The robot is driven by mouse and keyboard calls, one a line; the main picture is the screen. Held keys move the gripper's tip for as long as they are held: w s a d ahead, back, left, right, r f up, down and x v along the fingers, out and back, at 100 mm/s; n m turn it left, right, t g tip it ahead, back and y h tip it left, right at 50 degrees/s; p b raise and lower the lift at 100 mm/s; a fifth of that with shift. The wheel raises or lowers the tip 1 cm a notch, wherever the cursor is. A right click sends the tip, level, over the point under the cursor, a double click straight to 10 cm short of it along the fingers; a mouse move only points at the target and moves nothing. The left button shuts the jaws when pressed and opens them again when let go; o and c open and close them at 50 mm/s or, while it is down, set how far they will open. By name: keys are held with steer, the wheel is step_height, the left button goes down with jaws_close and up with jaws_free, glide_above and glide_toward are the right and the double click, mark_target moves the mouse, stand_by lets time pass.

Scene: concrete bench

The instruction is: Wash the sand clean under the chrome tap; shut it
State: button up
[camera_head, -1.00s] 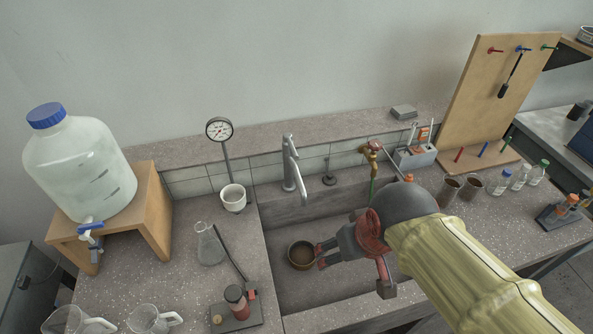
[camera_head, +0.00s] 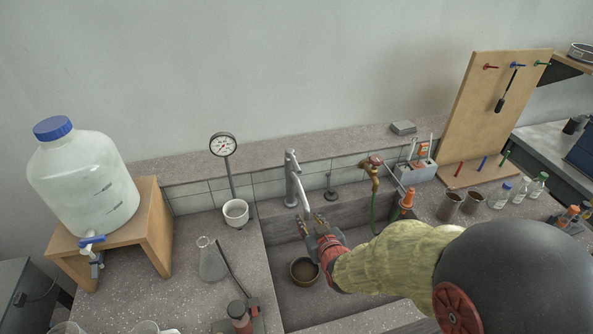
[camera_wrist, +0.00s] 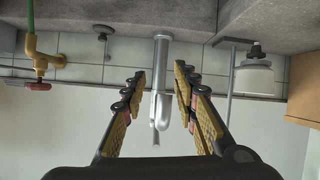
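The chrome tap (camera_head: 292,180) stands at the back edge of the sink, its spout pointing forward over the basin. It also shows upside down in the wrist view (camera_wrist: 161,65), between my fingers in the picture. My gripper (camera_head: 317,222) is open and empty, low in front of the spout; its fingers are spread in the wrist view (camera_wrist: 160,82). No contact with the tap is visible. I cannot make out running water.
A brass tap (camera_head: 372,180) with a red handle and green hose stands to the right of the chrome tap. A dial gauge (camera_head: 223,145) and white cup (camera_head: 236,212) stand to the left. A glass flask (camera_head: 212,262) is on the left counter.

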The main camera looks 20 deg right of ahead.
mark_target(298, 167)
steer(key=w+r+t, duration=0.1)
steer(key=r, duration=0.2)
steer(key=w+r+t, duration=0.1)
steer(key=r+t, duration=0.1)
steer(key=r, duration=0.2)
steer(key=w+r+t, duration=0.1)
steer(key=r+t, duration=0.1)
steer(key=r, duration=0.2)
steer(key=shift+w+a+r+n, duration=0.15)
steer(key=shift+a+r+n, duration=0.1)
steer(key=shift+a+n, duration=0.15)
steer(key=shift+w+r, duration=0.1)
steer(key=shift+w, duration=0.15)
steer(key=shift+w+b, duration=0.8)
steer(key=shift+w, duration=2.8)
steer(key=shift+c, duration=0.2)
jaws_close()
